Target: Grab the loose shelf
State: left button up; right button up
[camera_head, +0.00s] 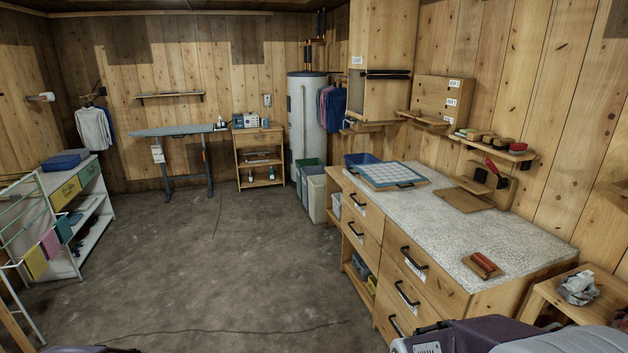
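I cannot tell for sure which piece is the loose shelf. A bare flat wooden board (463,201) lies on the speckled worktop (445,235) beside a small wooden stand (486,181). A narrow wall shelf (170,95) hangs on the back wall and looks slightly tilted. Another wall shelf (522,155) on the right wall carries several brushes. Neither of my grippers shows in the head view. Purple and grey parts at the bottom edge may be mine.
The worktop tops a drawer cabinet (392,280) and holds a blue gridded mat (393,174) and a red-topped block (483,265). A stool (590,300) stands at right. A drying rack (30,235) and white shelf unit (92,215) stand left. The middle floor is clear except for a thin cable.

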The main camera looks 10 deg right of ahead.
aim_at(434, 123)
jog(key=i, duration=1)
jog(key=i+z, duration=0.1)
jog(key=i, duration=0.9)
jog(key=i+j, duration=0.2)
jog(key=i, duration=0.75)
jog(key=i+z, duration=0.4)
jog(key=i+j+z, duration=0.25)
jog(key=z, duration=0.2)
jog(key=i+j+z, duration=0.65)
jog(key=z, duration=0.15)
jog(key=i+j+z, duration=0.2)
jog(key=j+z, duration=0.2)
jog(key=j, duration=0.1)
